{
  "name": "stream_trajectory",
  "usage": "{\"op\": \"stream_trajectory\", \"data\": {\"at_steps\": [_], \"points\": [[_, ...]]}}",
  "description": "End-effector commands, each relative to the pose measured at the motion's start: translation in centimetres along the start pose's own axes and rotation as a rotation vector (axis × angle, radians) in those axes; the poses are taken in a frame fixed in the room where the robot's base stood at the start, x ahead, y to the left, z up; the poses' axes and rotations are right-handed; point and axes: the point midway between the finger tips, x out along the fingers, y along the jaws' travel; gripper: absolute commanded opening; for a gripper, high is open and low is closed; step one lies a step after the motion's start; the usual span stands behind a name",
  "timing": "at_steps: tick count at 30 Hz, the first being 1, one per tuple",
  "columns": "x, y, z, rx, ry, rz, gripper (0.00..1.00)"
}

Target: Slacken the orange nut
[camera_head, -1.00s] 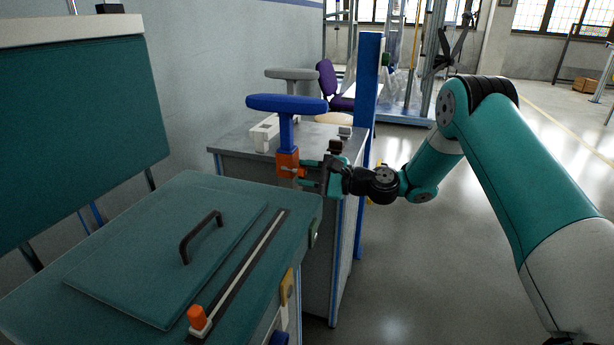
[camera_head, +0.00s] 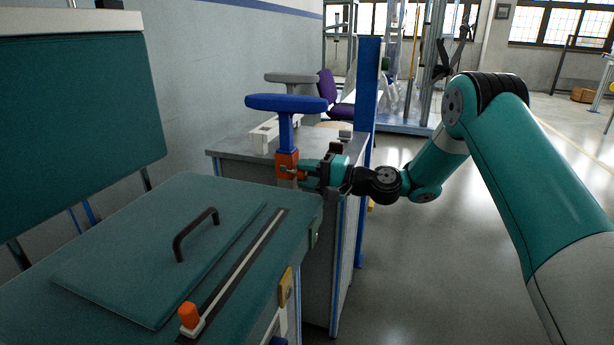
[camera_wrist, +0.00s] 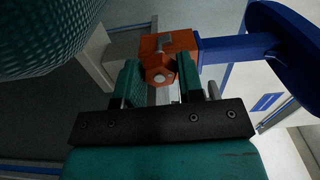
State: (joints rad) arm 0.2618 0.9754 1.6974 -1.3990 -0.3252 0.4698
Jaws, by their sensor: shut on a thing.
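The orange nut (camera_wrist: 159,76) is a hexagonal piece with a pale round centre, on the face of an orange block (camera_wrist: 172,44) in the wrist view. The block (camera_head: 287,163) sits on the post below a blue armrest pad (camera_head: 287,103). My gripper (camera_wrist: 160,82) has its two teal fingers on either side of the nut and is shut on it. In the head view my gripper (camera_head: 302,173) reaches the block from the right; the nut itself is mostly hidden there by the fingers.
A teal bench (camera_head: 240,190) with a black handle (camera_head: 196,233) and a slotted rail stands in front. An orange knob (camera_head: 189,315) is on the rail. A grey cabinet (camera_head: 235,141) and a blue upright (camera_head: 368,95) are behind. Open floor lies to the right.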

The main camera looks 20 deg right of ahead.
Motion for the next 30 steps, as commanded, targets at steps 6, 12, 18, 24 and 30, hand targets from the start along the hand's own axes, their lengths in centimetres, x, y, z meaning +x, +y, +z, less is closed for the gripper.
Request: {"op": "stream_trajectory", "data": {"at_steps": [6, 12, 18, 24, 30], "points": [[0.06, -0.14, -0.09, -0.012, 0.003, -0.002, 0.11], [0.06, -0.15, -0.09, -0.011, 0.003, -0.002, 0.11], [0.04, -0.1, -0.05, -0.009, 0.002, -0.001, 0.61], [0.0, -0.05, -0.03, -0.008, 0.001, -0.001, 0.61], [-0.61, -0.01, -0.01, -0.007, -0.01, -0.001, 0.61]]}}
